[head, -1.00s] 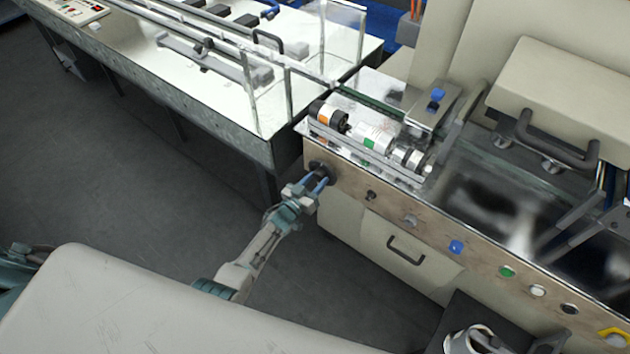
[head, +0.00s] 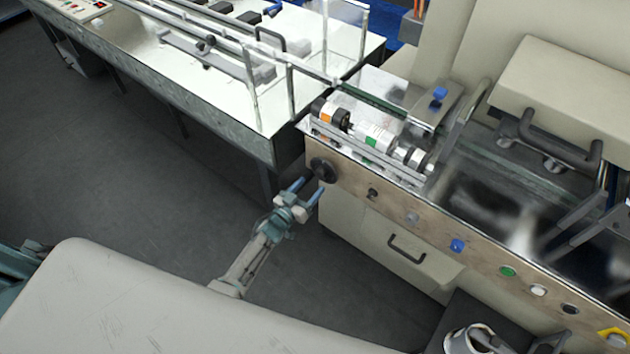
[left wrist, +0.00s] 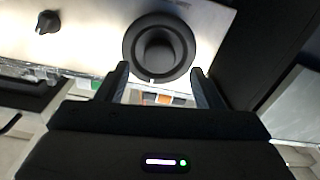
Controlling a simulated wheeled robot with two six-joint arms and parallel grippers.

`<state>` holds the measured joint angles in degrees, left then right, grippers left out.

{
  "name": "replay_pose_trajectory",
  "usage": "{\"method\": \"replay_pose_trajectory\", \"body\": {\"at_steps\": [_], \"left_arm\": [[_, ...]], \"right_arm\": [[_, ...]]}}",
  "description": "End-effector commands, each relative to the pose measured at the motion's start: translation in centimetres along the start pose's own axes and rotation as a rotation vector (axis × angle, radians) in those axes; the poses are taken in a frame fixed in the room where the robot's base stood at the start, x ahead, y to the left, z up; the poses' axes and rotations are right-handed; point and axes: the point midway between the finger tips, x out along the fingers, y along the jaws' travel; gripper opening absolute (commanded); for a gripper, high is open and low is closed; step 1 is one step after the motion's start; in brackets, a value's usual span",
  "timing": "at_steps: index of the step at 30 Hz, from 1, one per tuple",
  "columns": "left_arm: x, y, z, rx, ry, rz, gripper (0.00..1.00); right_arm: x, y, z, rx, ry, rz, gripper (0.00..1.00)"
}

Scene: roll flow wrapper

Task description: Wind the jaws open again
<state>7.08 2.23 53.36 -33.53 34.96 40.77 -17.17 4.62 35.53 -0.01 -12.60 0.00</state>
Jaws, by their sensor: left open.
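A round black hand knob (head: 323,170) sits on the front panel of the wrapper, at the panel's left end. It also shows in the left wrist view (left wrist: 159,50), with a small white mark on its lower rim. My left gripper (head: 309,190) is open, its blue fingers pointing at the knob. In the left wrist view the two fingertips (left wrist: 158,72) are apart, one on each side of the knob's lower part, and do not grip it. Whether the tips touch the knob I cannot tell. The jaws are not clearly identifiable. My right gripper is not in view.
Several rollers (head: 372,137) lie above the panel behind a metal rail. A smaller black knob (head: 373,194), a blue button (head: 457,246) and a green button (head: 508,271) follow along the panel. A drawer handle (head: 406,249) sticks out below. Open floor (head: 130,190) lies left.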

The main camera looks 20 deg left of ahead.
Motion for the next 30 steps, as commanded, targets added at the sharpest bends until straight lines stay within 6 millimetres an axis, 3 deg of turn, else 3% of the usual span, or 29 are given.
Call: {"method": "replay_pose_trajectory", "body": {"at_steps": [3,10,30], "left_arm": [[-2.4,0.0,0.2,0.000,-0.002,0.000,0.61],[-5.5,0.0,0.1,0.000,-0.001,0.000,0.61],[-6.2,0.0,0.0,-0.001,-0.001,0.000,0.61]], "right_arm": [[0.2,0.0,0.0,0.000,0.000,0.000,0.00],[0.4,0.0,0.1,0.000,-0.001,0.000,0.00],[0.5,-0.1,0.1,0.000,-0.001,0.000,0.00]]}}
